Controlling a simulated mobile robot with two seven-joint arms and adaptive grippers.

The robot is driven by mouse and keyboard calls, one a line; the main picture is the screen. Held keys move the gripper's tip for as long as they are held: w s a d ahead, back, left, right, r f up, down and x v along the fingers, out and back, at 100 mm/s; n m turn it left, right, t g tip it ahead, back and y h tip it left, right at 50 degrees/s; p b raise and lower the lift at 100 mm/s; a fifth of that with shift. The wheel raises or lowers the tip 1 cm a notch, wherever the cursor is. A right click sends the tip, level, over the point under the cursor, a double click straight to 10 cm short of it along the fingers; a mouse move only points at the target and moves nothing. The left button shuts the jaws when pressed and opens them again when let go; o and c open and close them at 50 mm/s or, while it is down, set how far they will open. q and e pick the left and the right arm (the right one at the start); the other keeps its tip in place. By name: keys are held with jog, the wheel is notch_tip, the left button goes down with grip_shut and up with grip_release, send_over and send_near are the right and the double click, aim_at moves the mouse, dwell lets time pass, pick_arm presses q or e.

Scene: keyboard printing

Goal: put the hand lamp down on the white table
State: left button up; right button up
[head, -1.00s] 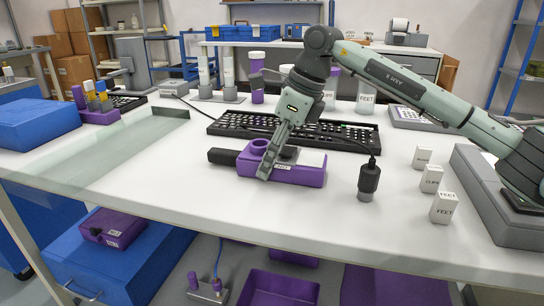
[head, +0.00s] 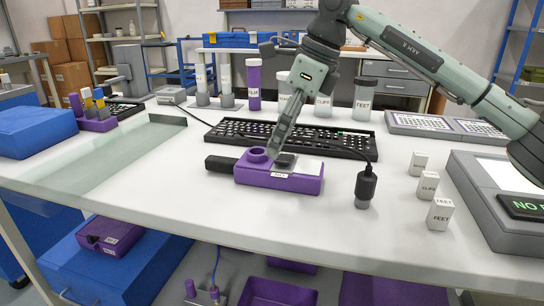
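My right gripper (head: 284,135) comes in from the right and points down over a purple device (head: 280,181) on the white table (head: 150,192). Its fingers are seen edge-on, so their gap does not show. The fingertips are close to a dark block on top of the device; I cannot tell whether they touch. No object clearly shows between them. I cannot identify the hand lamp for certain. A black cylinder with a cable (head: 366,188) stands upright on the table, right of the device. A black bar (head: 221,163) lies at the device's left end. My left gripper is not in view.
A black keyboard (head: 290,138) lies behind the device, with labelled jars (head: 362,98) behind it. Small white labelled blocks (head: 440,214) and a grey unit with a display (head: 490,205) stand on the right. The table's left front is clear.

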jog(key=v, duration=0.5)
jog(key=shift+d+r, duration=0.1)
